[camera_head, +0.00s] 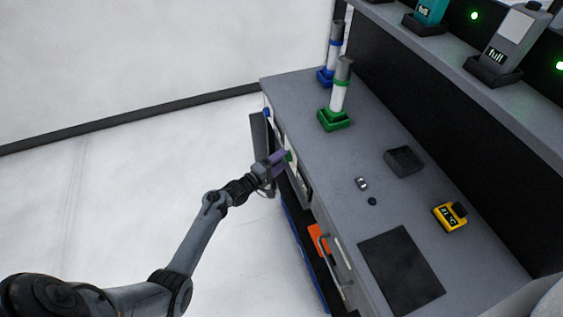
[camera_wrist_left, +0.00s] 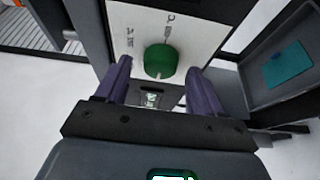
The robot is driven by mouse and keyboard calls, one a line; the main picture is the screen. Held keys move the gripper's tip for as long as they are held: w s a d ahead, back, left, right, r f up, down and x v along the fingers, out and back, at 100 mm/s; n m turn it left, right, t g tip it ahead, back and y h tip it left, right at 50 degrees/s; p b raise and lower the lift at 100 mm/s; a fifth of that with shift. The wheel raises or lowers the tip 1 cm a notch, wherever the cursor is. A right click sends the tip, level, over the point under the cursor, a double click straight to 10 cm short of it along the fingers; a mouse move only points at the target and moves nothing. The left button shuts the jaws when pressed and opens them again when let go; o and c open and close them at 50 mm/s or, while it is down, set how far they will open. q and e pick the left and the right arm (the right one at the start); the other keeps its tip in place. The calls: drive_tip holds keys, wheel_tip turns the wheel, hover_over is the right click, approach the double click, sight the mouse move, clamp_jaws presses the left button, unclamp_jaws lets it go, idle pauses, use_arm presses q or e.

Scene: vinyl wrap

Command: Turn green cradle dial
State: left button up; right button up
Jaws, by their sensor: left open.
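The green dial (camera_wrist_left: 161,62) sits on a white panel (camera_wrist_left: 205,35) on the front of the bench, with small dark markings beside it. My left gripper (camera_wrist_left: 160,84) is open, its two purple fingers on either side of the dial in the wrist view; I cannot tell whether they touch it. In the head view my left gripper (camera_head: 279,158) is at the bench front, and only a bit of the green dial (camera_head: 288,156) shows by its fingertips. The green cradle (camera_head: 334,121) stands on the bench top above, holding an upright white and grey cylinder (camera_head: 340,92). My right gripper is not in view.
A blue cradle (camera_head: 325,76) with a similar cylinder stands farther back. A dark tray (camera_head: 404,161), a yellow device (camera_head: 449,216) and a dark mat (camera_head: 401,270) lie on the bench top (camera_head: 300,86). A handle (camera_head: 332,262) sticks out from the front. Open floor lies left.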

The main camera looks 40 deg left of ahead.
use_arm(q)
drive_tip(key=shift+w+d, duration=0.1)
drive_tip(key=shift+w, duration=0.3)
drive_tip(key=c, duration=1)
drive_tip(key=shift+c, duration=0.2)
